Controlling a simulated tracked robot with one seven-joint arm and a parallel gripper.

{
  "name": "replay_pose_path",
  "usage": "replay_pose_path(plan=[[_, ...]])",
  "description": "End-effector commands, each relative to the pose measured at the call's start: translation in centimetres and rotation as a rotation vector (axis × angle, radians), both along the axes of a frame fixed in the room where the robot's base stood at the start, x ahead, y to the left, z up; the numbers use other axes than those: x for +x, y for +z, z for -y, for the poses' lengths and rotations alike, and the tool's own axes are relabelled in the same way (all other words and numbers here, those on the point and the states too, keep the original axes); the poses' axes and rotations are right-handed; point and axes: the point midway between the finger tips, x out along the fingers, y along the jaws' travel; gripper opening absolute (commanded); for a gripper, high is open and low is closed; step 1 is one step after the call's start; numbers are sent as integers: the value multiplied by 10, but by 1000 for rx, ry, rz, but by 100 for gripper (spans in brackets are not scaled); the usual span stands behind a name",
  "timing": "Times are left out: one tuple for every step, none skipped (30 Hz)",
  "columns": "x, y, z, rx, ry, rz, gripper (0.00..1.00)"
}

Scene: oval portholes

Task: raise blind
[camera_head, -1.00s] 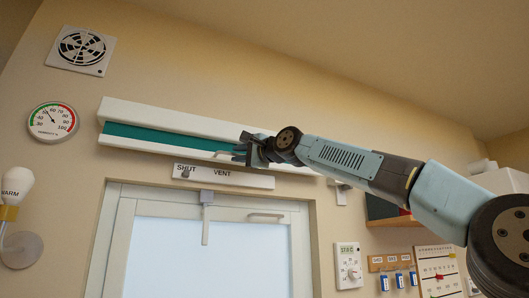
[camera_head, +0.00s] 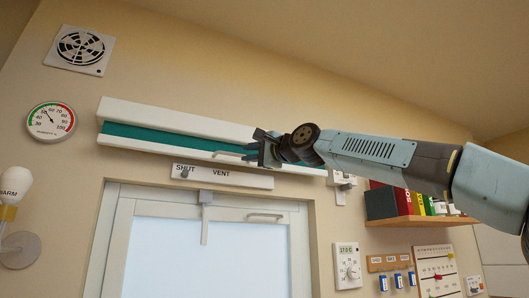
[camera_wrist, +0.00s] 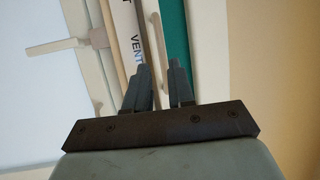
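The blind's teal fabric (camera_head: 165,138) shows as a narrow strip under its long white top casing (camera_head: 175,117). Its white bottom rail (camera_head: 150,147) sits just above the vent strip, well above the glass. A pale bar handle (camera_head: 229,155) is on the bottom rail. My gripper (camera_head: 262,149) is at the handle's right end, in front of the rail. The teal fabric (camera_wrist: 175,35) and pale rails run past the fingertips there. Contact with the rail cannot be told.
Below is a vent strip (camera_head: 222,176) marked SHUT and VENT, with a knob. Under it is a white window (camera_head: 160,255) with a handle. To the right are a shelf of books (camera_head: 410,205), a thermostat (camera_head: 347,266) and hanging blue tags.

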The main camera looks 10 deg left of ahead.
Motion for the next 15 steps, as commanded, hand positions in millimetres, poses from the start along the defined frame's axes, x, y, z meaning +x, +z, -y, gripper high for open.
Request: replay_pose_path(plan=[[0,0,3,0,-2,0,23],[-1,-1,5,0,-2,0,23],[-1,-1,7,0,-2,0,23],[-2,-1,8,0,-1,0,23],[-3,-2,9,-1,-2,-1,23],[-3,-2,11,-1,-2,-1,23],[-5,-2,12,0,-1,0,23],[-5,-2,14,0,-2,0,23],[-6,-3,16,0,-2,0,23],[-7,-3,17,0,-1,0,23],[-7,-4,18,-1,-2,-1,23],[-8,-4,20,-1,-2,-1,23],[-9,-4,21,-1,-2,-1,23],[-10,-4,22,-1,-2,-1,23],[-11,-5,24,-1,-2,-1,23]])
